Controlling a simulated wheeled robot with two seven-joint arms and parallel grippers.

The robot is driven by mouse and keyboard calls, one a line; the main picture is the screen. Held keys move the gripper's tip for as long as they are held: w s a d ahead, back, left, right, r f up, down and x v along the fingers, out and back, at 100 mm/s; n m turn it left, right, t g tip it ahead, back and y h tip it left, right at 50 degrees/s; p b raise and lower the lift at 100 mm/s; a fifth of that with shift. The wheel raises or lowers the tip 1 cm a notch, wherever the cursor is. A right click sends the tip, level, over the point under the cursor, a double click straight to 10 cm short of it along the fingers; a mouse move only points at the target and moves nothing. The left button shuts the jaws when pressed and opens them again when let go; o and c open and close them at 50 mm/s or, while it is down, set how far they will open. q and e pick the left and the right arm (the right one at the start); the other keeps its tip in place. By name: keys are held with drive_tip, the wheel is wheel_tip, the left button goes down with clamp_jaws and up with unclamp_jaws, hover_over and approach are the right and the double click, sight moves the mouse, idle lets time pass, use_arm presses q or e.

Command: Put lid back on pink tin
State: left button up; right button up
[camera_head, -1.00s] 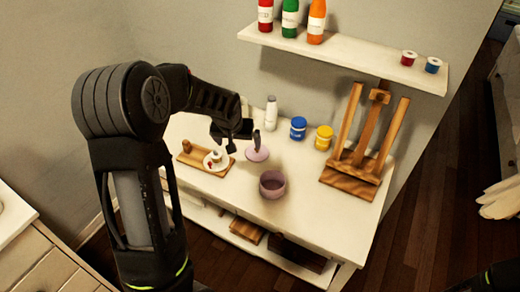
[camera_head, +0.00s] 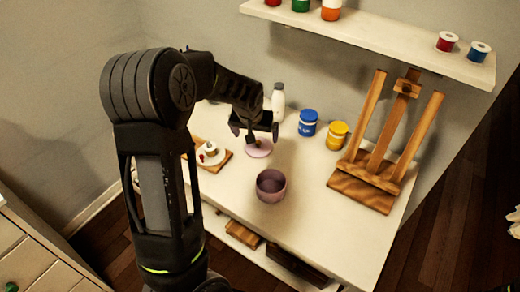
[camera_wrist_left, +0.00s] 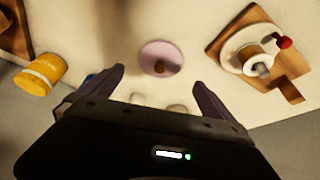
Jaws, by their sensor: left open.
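The pink tin (camera_head: 270,186) stands uncovered on the white table, its dark inside showing. Its round pink lid (camera_head: 259,149) lies on the table behind the tin and a little to its left. In the left wrist view the lid (camera_wrist_left: 161,58) shows whole, with a brown knob at its centre. My left gripper (camera_head: 254,132) is open and empty above the lid. In the wrist view its two fingers (camera_wrist_left: 160,85) stand apart on either side of the knob's line, short of the lid. My right gripper is not in view.
A wooden board (camera_head: 216,165) with a white dish lies left of the lid. A white bottle (camera_head: 278,102), a blue jar (camera_head: 308,122) and a yellow jar (camera_head: 337,135) stand behind. A wooden easel (camera_head: 380,160) stands right. The table in front of the easel is clear.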

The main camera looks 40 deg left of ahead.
sight(258, 144)
use_arm(q)
drive_tip(key=shift+x, duration=1.25)
drive_tip(key=shift+p+x, duration=0.7)
drive_tip(key=shift+x, duration=1.95)
drive_tip(key=shift+s, duration=0.15)
drive_tip(key=c, duration=1.2)
drive_tip(key=shift+c, duration=0.3)
wheel_tip(258, 144, up, 10)
drive_tip(key=b, duration=0.1)
